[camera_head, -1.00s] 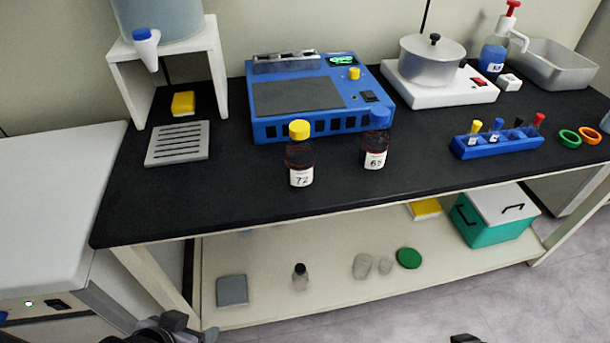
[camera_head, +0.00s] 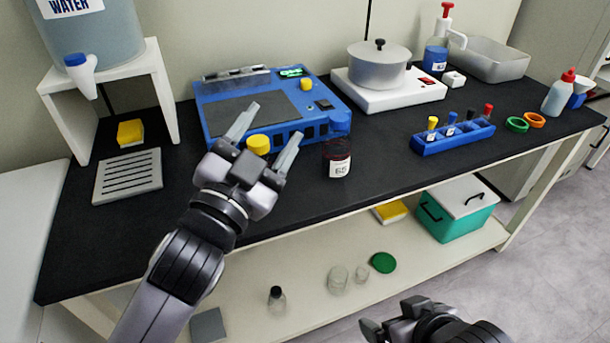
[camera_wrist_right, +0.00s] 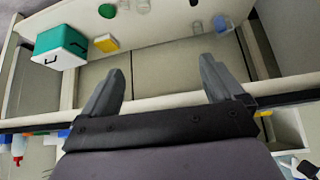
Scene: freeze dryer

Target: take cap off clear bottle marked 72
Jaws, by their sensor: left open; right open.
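The yellow cap (camera_head: 258,144) of the bottle marked 72 shows between the spread fingers of my left gripper (camera_head: 276,121) in the head view. The bottle body and its label are hidden behind that gripper. My left gripper is open, and I cannot tell whether a finger touches the cap. My right gripper (camera_head: 392,317) is open and empty, low in front of the bench. It also shows open in the right wrist view (camera_wrist_right: 156,68), facing the lower shelf.
A blue device (camera_head: 222,127) stands behind. A blue tube rack (camera_head: 455,140) is further right. The black bench top (camera_head: 390,165) is clear between bottle 65 and the rack.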

